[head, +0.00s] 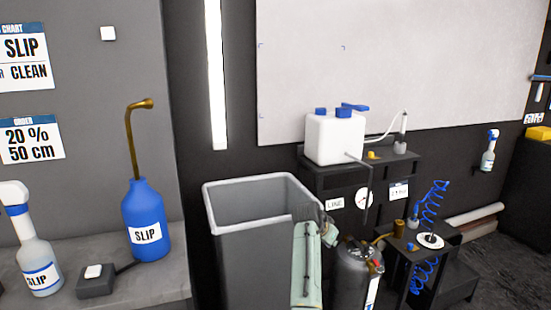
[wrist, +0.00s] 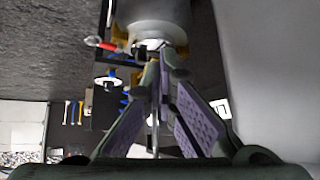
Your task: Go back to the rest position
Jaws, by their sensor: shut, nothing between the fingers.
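My gripper (wrist: 165,70) shows in the wrist view, its two dark fingers with purple inner pads running together at the tips. It is shut and holds nothing. A dark rounded tank (head: 356,272) stands at the bottom centre of the head view. A rounded body with a pale base (wrist: 152,25) is just beyond the fingertips in the wrist view; I cannot tell whether they touch. In the head view, a pale green piece (head: 306,268) is in front of the bin's right corner, beside the tank. I cannot tell whether it is part of my arm.
A tall grey open bin (head: 225,265) stands left of the tank. A blue SLIP bottle (head: 150,215) and a spray bottle (head: 38,262) stand on the left counter. A black stand (head: 330,178) bears a white container (head: 334,138). A low black cart (head: 455,262) holds a blue coiled hose (head: 433,205).

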